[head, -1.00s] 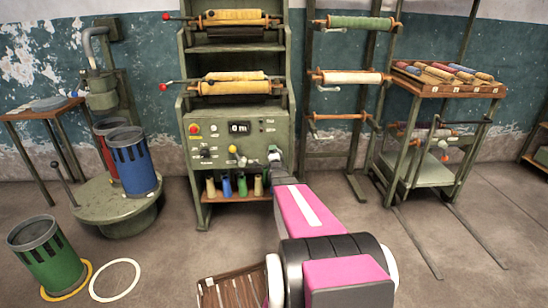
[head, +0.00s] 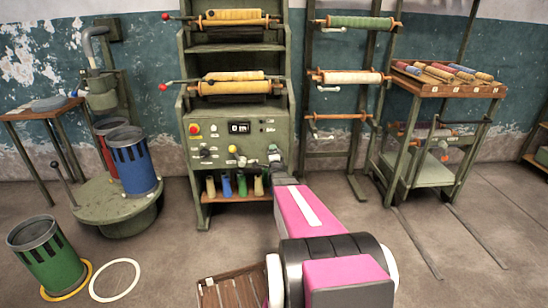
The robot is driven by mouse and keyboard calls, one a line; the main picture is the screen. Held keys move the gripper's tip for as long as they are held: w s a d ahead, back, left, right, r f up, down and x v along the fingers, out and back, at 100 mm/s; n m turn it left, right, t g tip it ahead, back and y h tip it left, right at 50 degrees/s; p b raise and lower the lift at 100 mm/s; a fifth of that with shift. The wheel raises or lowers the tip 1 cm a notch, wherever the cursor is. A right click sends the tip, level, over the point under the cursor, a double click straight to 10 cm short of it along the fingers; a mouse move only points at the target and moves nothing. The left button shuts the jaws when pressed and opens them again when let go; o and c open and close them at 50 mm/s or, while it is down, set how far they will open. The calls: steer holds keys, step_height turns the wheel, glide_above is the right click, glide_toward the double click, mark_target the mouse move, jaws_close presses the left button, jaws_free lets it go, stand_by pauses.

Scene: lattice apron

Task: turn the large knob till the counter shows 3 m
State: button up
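The green winding machine (head: 256,181) stands against the wall and has a control panel on its front. The counter (head: 239,128) is a small dark display on the panel and reads 0 m. A dark knob (head: 205,152) with marks around it sits at the panel's lower left. A smaller yellow knob (head: 232,149) sits to its right. My gripper (head: 274,152) is at the right end of the panel, to the right of both knobs. It is small and partly hidden by my own arm, so I cannot tell its fingers' state or whether it touches anything.
A red button (head: 194,129) is at the panel's upper left. Several coloured spools stand on the shelf (head: 228,197) below. A wooden slatted crate (head: 232,289) lies on the floor in front. A blue slotted can (head: 134,165) stands at left, a rack (head: 446,91) at right.

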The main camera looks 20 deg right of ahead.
steer(key=v, duration=1)
steer(key=shift+s, duration=0.1)
steer(key=s+a+f+n+g+y, duration=0.4)
steer(key=s+a+n+g, duration=0.45)
steer(key=a+n, duration=0.3)
steer(key=s+a+n+g, duration=0.4)
steer(key=s, duration=0.3)
steer(key=s+a+r+n+g+y, duration=0.1)
steer(key=s+a+n+g, duration=0.3)
steer(key=s, duration=0.3)
steer(key=shift+s+a+r+g, duration=0.25)
steer(key=shift+g, duration=0.2)
steer(key=shift+w, duration=0.15)
